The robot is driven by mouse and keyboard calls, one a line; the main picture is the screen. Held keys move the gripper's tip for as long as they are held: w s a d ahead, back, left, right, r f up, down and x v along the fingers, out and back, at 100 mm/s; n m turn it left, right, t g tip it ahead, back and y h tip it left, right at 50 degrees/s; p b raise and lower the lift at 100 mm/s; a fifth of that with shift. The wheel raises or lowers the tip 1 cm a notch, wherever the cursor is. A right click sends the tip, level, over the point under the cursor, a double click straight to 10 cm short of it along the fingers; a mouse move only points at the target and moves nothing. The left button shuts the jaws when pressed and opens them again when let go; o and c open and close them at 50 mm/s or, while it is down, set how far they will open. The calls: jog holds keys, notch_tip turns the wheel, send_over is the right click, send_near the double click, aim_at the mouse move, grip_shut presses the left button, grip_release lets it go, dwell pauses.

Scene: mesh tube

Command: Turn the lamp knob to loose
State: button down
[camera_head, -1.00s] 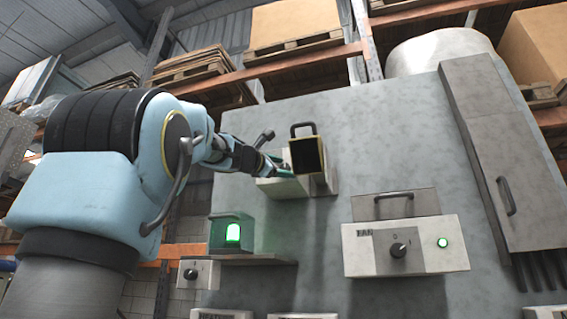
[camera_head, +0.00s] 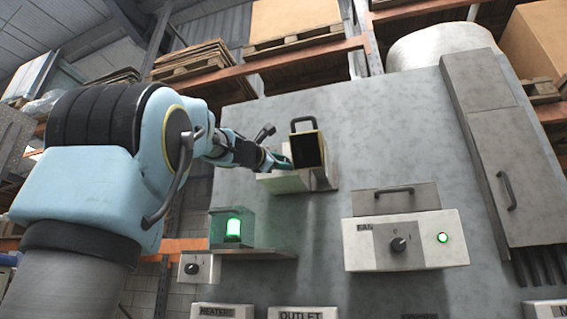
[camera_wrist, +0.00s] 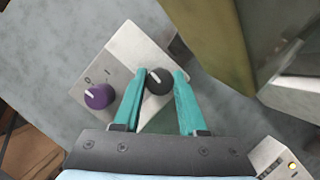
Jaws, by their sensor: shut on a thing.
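In the wrist view, a round black knob (camera_wrist: 158,84) with a white pointer mark sits on a pale box (camera_wrist: 128,50). The mark points up and slightly left. My gripper (camera_wrist: 160,74) has its two teal fingers on either side of this knob, shut on it. A purple knob (camera_wrist: 98,97) with a white mark is on the same box to the left, beside 0 and I marks. In the head view my gripper (camera_head: 281,162) is at the upper box (camera_head: 285,183), and the knob is hidden. I cannot read any lamp label.
A dark open-fronted box with a handle (camera_head: 306,146) stands right beside my gripper. Below are a green lamp in a clear case (camera_head: 233,230), a small knob unit (camera_head: 192,268) and the FAN box (camera_head: 405,244). A tall grey cabinet (camera_head: 505,150) is at the right.

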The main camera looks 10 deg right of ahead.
jog(key=shift+f, duration=0.1)
jog(key=shift+n+t+b, duration=0.4)
jog(key=shift+n+b, duration=0.25)
jog(key=shift+n, duration=0.35)
jog(key=shift+c, duration=2.3)
grip_release()
jog(key=shift+s, duration=0.1)
jog(key=b+v, duration=0.5)
jog(key=v, duration=0.5)
jog(key=shift+s+a, duration=0.25)
